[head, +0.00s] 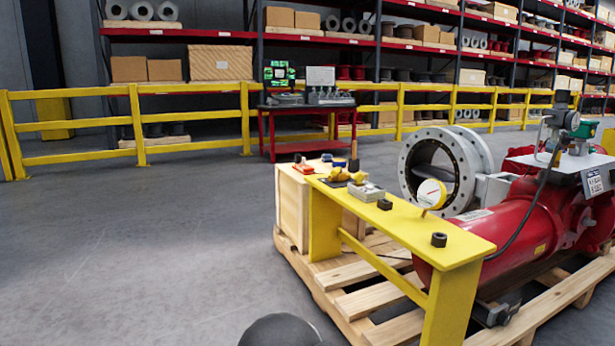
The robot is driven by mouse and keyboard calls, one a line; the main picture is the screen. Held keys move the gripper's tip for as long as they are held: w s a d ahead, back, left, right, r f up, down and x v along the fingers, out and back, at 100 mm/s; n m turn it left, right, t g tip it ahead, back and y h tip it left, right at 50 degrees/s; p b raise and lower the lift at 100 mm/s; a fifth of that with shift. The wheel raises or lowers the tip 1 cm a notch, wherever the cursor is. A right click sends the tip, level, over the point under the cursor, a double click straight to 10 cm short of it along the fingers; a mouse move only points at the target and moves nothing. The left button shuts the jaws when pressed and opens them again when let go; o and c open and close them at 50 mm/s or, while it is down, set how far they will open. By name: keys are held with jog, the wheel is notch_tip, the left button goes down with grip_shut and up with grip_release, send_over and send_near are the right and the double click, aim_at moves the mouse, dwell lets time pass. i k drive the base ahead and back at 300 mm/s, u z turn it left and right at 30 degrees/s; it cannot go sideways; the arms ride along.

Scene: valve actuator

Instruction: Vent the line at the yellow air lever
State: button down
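A small yellow fitting (338,175) sits on the far half of the yellow bench (408,232). A second small yellow piece (360,177) is close to its right. One of these may be the yellow air lever, but they are too small to tell which, or how the lever is turned. The red valve actuator (520,228) lies on a wooden pallet (350,272) behind and right of the bench. A dark hose runs down from its top toward the bench's near end. My gripper does not show; only a dark rounded shape, likely part of my arm, shows at the bottom edge.
A large flanged valve body (440,168) stands behind. Yellow railings (195,90) cross the back. The floor at left is clear.

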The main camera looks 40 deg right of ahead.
aim_at(336, 170)
jog(key=u, duration=0.05)
jog(key=i, duration=1)
jog(key=z, duration=0.6)
